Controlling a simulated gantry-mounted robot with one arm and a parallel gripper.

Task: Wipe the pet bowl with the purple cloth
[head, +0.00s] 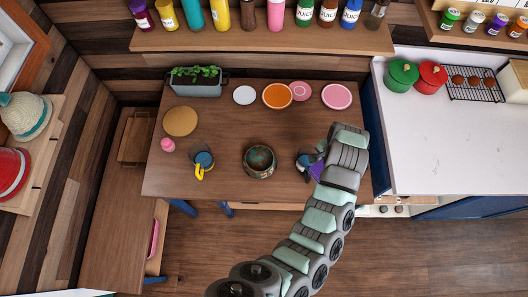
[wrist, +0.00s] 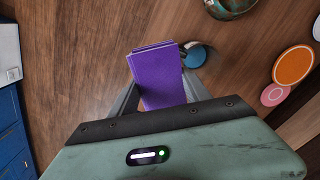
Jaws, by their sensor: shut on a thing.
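The pet bowl (head: 259,161), round with a mottled dark green and rust-brown surface, stands upright near the middle of the wooden table. In the wrist view only part of the bowl (wrist: 232,6) shows, cut off at the top edge. My gripper (wrist: 160,82) is shut on the purple cloth (wrist: 162,75), which looks like a folded flat pad between the fingers. In the head view the cloth (head: 317,170) shows partly behind my arm, right of the bowl and apart from it. The fingertips are largely hidden there.
A small blue item (wrist: 196,56) sits close beside the cloth. A blue-and-yellow mug (head: 203,163) stands left of the bowl. An orange plate (head: 277,96), other plates and a planter (head: 196,84) line the table's back. Table around the bowl is clear.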

